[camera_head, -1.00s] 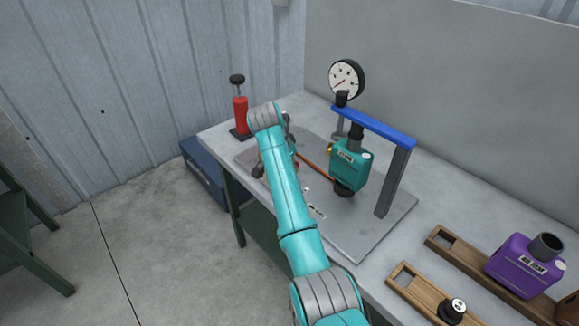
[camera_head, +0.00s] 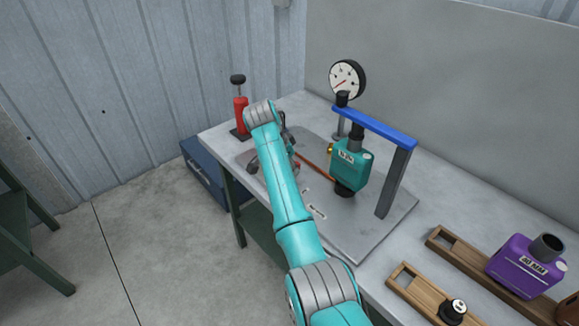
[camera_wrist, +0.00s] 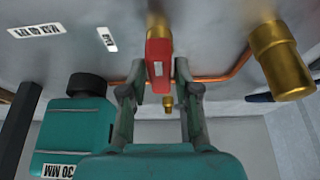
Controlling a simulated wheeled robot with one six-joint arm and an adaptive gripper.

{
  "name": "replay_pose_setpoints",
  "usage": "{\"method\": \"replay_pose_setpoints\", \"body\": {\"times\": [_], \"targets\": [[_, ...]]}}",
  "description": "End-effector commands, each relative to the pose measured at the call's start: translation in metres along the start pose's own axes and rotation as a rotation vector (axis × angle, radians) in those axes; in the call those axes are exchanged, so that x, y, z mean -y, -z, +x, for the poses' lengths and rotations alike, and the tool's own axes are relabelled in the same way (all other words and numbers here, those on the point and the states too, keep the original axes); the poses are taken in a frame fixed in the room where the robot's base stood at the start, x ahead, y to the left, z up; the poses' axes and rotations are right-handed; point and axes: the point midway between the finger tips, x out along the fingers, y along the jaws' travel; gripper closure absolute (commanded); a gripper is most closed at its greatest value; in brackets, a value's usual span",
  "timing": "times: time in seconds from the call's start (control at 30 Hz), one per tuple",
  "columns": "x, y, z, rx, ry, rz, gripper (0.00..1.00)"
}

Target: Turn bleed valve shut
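The bleed valve shows in the wrist view as a red handle (camera_wrist: 159,62) on a brass body (camera_wrist: 158,22), beside a copper pipe (camera_wrist: 215,77). My gripper (camera_wrist: 157,80) has its two fingers spread on either side of the handle, which lies between the fingertips. Narrow gaps seem to show between the handle and the fingers, so I see no grip on it. In the head view my arm hides most of the valve and the gripper.
A red pump (camera_head: 240,113) stands at the bench's far left. A brass cylinder (camera_wrist: 280,60) is right of the handle in the wrist view.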

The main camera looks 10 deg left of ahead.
Motion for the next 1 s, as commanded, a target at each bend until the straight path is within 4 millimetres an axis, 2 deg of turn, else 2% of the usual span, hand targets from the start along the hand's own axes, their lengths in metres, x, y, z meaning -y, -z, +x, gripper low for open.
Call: {"method": "replay_pose_setpoints", "body": {"times": [0.33,0.47,1.0], "targets": [[0.0,0.001,-0.001,-0.001,0.001,-0.001,0.52],[0.001,0.001,-0.009,-0.001,0.001,-0.001,0.52],[0.001,0.001,-0.103,-0.001,0.003,-0.001,0.52]]}}
